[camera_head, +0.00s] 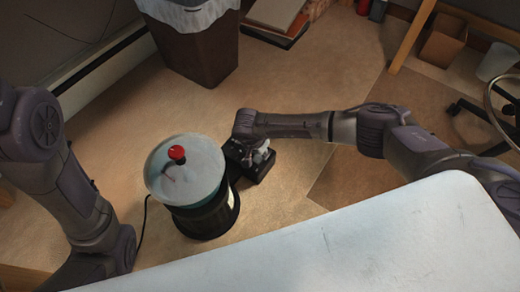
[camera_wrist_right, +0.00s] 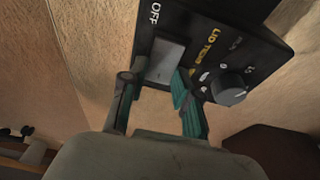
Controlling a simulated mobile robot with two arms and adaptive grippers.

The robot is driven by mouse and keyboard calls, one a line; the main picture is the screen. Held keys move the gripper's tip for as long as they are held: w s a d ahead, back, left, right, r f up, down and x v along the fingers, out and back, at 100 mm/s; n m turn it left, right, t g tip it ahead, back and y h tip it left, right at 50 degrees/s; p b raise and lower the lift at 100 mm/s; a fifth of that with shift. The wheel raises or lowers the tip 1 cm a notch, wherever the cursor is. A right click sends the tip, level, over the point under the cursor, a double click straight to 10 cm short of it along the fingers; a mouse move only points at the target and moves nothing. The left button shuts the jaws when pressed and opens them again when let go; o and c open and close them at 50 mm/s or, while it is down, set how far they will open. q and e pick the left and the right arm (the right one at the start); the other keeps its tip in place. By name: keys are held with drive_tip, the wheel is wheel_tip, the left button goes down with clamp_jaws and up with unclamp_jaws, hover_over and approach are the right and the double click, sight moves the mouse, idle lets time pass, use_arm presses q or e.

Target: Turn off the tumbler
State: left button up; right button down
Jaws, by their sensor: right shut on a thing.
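The tumbler is a drum with a pale lid and red knob (camera_head: 177,153) on a round black base (camera_head: 205,215). Its black control box (camera_head: 262,172) is on the drum's right side. My right gripper (camera_head: 258,155) is at this box. In the right wrist view, the box's panel shows the word OFF, a grey switch (camera_wrist_right: 165,58) and a round dial (camera_wrist_right: 229,88). My right gripper (camera_wrist_right: 155,80) has one finger on each side of the switch and is shut on it. My left arm is at the left, but its gripper is out of view.
A white table (camera_head: 330,240) fills the lower right in front of me. A lined waste bin (camera_head: 200,50) stands behind the tumbler. A dark cable (camera_head: 145,215) runs along the floor left of the drum.

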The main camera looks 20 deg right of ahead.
drive_tip(key=c, duration=0.8)
unclamp_jaws()
drive_tip(key=shift+c, duration=0.2)
drive_tip(key=shift+r, duration=0.1)
drive_tip(key=v, duration=1.1)
drive_tip(key=shift+r, duration=0.4)
drive_tip(key=shift+s, duration=0.15)
